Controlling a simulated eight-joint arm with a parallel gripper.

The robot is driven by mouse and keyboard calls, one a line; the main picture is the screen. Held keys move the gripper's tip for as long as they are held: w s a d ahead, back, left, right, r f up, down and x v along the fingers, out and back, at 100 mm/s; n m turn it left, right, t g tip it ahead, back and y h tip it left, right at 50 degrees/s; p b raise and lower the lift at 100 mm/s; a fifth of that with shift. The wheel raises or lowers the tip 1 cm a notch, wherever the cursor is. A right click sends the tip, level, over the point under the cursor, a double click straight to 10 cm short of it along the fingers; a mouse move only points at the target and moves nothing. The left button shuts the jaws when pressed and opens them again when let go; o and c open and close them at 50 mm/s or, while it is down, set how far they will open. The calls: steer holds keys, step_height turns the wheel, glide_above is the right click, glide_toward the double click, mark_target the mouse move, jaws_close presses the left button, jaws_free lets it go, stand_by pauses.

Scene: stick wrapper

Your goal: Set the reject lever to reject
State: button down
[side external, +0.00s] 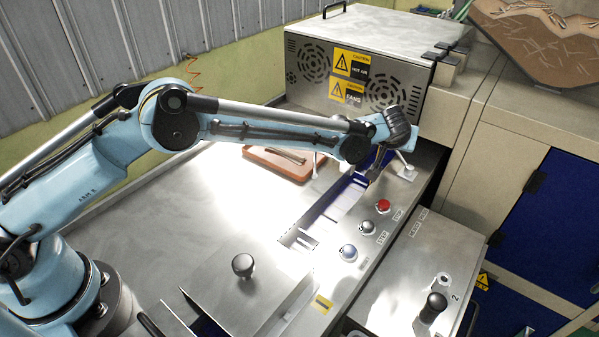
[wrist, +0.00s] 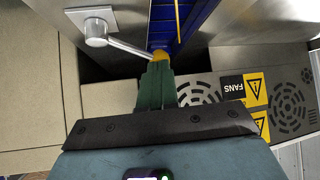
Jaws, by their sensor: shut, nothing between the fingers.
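The lever I take to be the reject lever (wrist: 130,48) is a thin grey rod. It runs from a round hub on a square plate (wrist: 96,13) toward my fingertips in the wrist view. In the side external view its light plate (side external: 408,174) sits on the steel top, just right of my gripper (side external: 371,177). My gripper (wrist: 157,66) is shut and empty, pointing down at the blue channel (wrist: 180,28). The rod's end is close beside the fingertips; I cannot tell whether they touch. A yellow patch shows at the fingertips. I cannot read the lever's setting.
A vented steel box (side external: 350,75) with warning labels stands behind my gripper. A brown tray (side external: 277,165) lies to the left. A black knob (side external: 242,264) rises from the front cover.

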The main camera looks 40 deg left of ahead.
steer(key=shift+w+f, duration=0.2)
stand_by(0.3)
steer(key=shift+w+m+h, duration=0.4)
steer(key=shift+w+m, duration=0.1)
steer(key=shift+w, duration=0.1)
steer(key=shift+w+d, duration=0.15)
steer(key=shift+w, duration=0.1)
